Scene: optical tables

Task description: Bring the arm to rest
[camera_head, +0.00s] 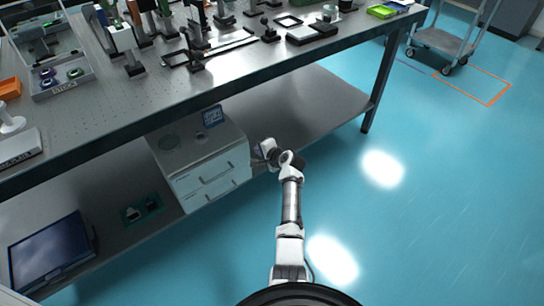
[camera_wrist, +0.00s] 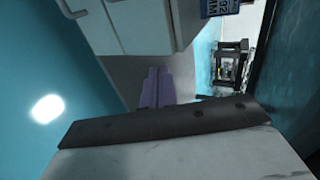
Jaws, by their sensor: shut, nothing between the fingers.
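My arm extends forward from my base over the blue floor in the head view. My gripper (camera_head: 262,152) is at its far end, beside the right side of a white drawer cabinet (camera_head: 205,165). The fingers are small and partly hidden there. In the wrist view my gripper (camera_wrist: 157,72) shows as two purple-grey fingers lying together, shut and empty. The white cabinet (camera_wrist: 130,25) is just beyond the fingertips in that view; I cannot tell the exact gap.
The optical table (camera_head: 110,95) carries several instruments above a lower shelf (camera_head: 300,105). A dark monitor (camera_head: 50,252) sits at lower left. A cart (camera_head: 445,42) stands at upper right. Open blue floor (camera_head: 430,200) lies to the right of my arm.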

